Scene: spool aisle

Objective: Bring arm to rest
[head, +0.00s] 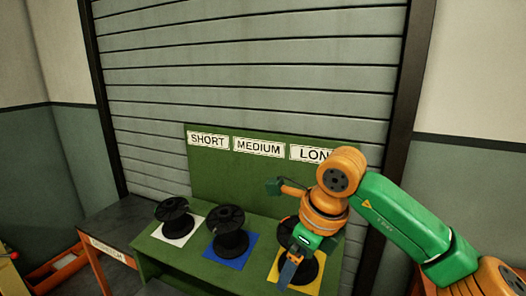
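My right arm reaches in from the right, and its gripper (289,272) points down over the right part of the green bench (165,257). The gripper is in front of a black spool (309,271) on a yellow square (273,277) and hides much of it. Whether the fingers touch the spool, or are open or shut, I cannot tell. A second black spool (229,241) stands on a blue square (212,252), and a third (174,214) on a white square (177,241). My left gripper is not in view.
A green back panel (240,181) carries signs SHORT (208,140), MEDIUM (259,146) and one partly hidden, starting LON (312,154). A dark-topped table (110,228) adjoins the bench at left, with an orange bin (55,268) beyond. A grey shutter (250,70) stands behind.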

